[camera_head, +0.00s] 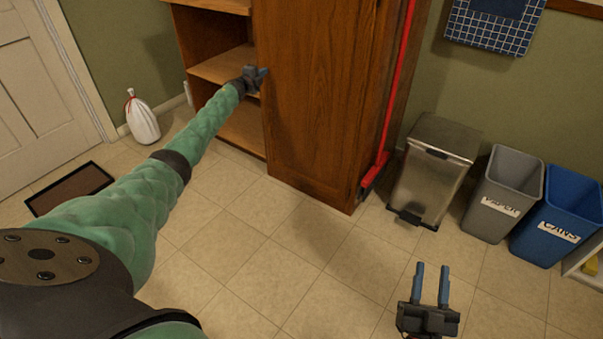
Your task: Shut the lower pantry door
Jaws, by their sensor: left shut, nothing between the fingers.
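The wooden pantry cabinet (216,66) stands at the back centre, with shelves exposed on its left. A tall wooden panel (315,95) covers the part to the right of the shelves; I cannot tell whether it is the lower door or a fixed part. My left arm reaches far out to the cabinet. My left gripper (262,73) is shut and empty, at the panel's left edge in front of the shelves; I cannot tell whether it touches. My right gripper (431,272) is open and empty above the floor, well away from the cabinet.
A red broom (391,105) leans at the cabinet's right side. A metal trash can (432,170), a grey bin (503,190) and a blue bin (558,215) stand to its right. A white bag (142,120) and a mat (70,188) lie left. The middle floor is clear.

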